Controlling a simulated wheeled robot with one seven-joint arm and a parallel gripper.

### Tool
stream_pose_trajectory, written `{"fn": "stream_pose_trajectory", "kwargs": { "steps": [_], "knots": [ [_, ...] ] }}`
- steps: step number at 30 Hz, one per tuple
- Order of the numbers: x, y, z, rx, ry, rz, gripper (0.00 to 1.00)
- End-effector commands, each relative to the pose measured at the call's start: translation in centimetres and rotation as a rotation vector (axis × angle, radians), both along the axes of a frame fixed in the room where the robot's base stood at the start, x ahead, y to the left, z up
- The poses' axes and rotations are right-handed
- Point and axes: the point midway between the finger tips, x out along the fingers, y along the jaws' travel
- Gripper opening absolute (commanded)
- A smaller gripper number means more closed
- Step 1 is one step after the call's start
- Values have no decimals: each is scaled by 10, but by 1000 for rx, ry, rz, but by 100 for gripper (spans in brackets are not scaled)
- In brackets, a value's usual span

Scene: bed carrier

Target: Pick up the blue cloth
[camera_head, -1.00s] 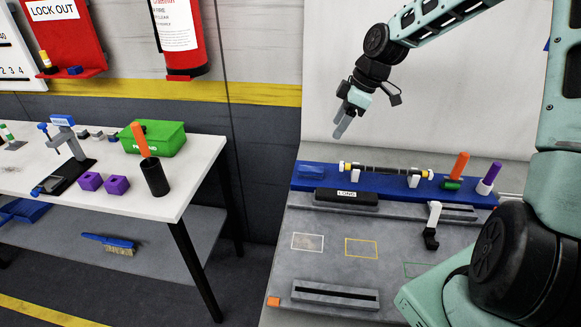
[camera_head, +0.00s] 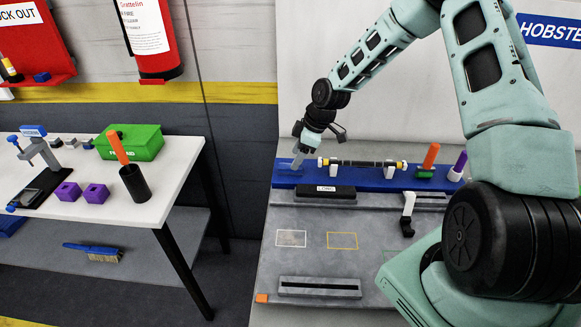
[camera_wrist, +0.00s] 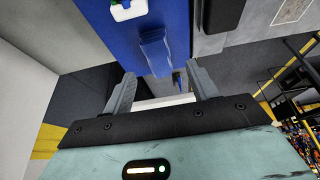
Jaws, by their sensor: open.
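The blue cloth (camera_wrist: 155,52) is a small, slightly lighter blue folded piece lying on the blue board (camera_wrist: 168,14) in the wrist view. In the head view the cloth (camera_head: 284,167) is at the left end of the board (camera_head: 345,178), partly covered by my fingers. My gripper (camera_head: 297,165) points down over that end of the board. In the wrist view my gripper (camera_wrist: 160,76) is open, with the cloth just beyond and between the fingertips. Nothing is held. Whether the fingers touch the cloth cannot be told.
A dark rod (camera_head: 362,163) rests on white holders right of my gripper. An orange-handled tool (camera_head: 431,155) and a purple one (camera_head: 459,162) stand farther right. A black block labelled LONG (camera_head: 327,191) sits in front. A white side table (camera_head: 100,205) stands at left, across a gap.

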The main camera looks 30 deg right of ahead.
Motion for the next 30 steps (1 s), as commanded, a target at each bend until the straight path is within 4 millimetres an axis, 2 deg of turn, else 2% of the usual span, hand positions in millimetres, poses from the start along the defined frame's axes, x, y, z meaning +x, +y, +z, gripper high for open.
{"fn": "stream_pose_trajectory", "kwargs": {
  "steps": [9, 17, 18, 23, 30],
  "knots": [
    [9, 11, -35, 1, 3, 2, 58],
    [10, 12, -40, 0, 1, 0, 58],
    [10, 12, -40, 0, 1, 0, 55],
    [10, 12, -40, 0, 1, 0, 11],
    [10, 12, -40, 1, 1, 0, 10]
  ]
}}
